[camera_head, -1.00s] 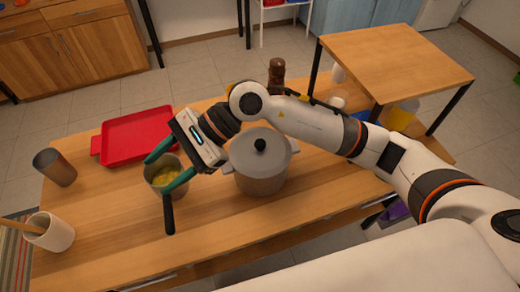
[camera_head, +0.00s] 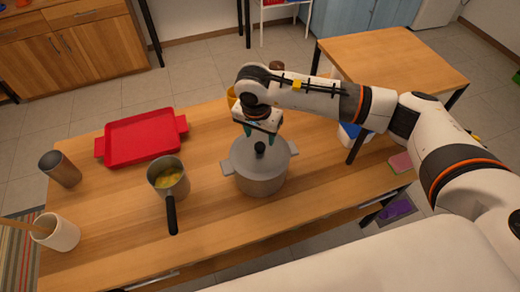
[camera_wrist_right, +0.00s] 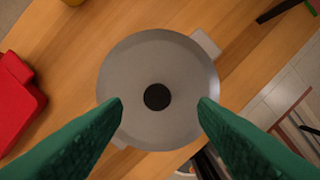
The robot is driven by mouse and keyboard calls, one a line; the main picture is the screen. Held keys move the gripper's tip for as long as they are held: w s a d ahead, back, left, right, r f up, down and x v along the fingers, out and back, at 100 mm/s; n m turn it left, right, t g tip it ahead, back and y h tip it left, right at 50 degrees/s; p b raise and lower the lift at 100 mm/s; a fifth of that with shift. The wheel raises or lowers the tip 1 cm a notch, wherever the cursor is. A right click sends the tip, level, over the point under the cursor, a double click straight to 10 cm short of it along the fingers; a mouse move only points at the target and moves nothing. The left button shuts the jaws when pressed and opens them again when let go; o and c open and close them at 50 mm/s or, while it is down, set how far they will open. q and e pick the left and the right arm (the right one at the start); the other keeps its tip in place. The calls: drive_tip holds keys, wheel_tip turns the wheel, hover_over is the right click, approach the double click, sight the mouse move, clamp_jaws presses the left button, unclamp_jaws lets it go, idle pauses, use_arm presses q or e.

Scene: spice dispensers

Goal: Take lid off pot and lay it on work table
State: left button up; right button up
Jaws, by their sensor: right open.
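The grey pot (camera_head: 260,183) stands on the wooden work table (camera_head: 115,220) with its grey lid (camera_head: 240,160) on top. The lid has a black round knob (camera_head: 260,148) at its centre. My right gripper (camera_head: 259,138) is above the lid, fingers pointing down, close over the knob. In the right wrist view the two green fingers (camera_wrist_right: 160,110) are wide apart, with the lid (camera_wrist_right: 130,70) and its knob (camera_wrist_right: 157,97) between them and nothing held. I cannot tell the exact height of the fingertips above the knob. My left gripper is not in view.
A small saucepan (camera_head: 182,190) with yellow food stands left of the pot, its black handle toward me. A red tray (camera_head: 142,138) lies behind it. A metal cup (camera_head: 62,170) and white utensil holder (camera_head: 60,235) stand far left. The table front between holder and pot is mostly bare.

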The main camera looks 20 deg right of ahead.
sight(260, 145)
drive_tip(key=shift+f+p, duration=0.35)
drive_tip(key=shift+p, duration=0.05)
drive_tip(key=f+p, duration=0.1)
drive_tip(key=f, duration=0.1)
drive_tip(key=f+p, duration=0.1)
drive_tip(key=shift+w+f, duration=0.2)
drive_tip(key=shift+f, duration=0.15)
drive_tip(key=shift+w+f, duration=0.1)
drive_tip(key=shift+f, duration=0.3)
drive_tip(key=shift+c, duration=0.2)
clamp_jaws()
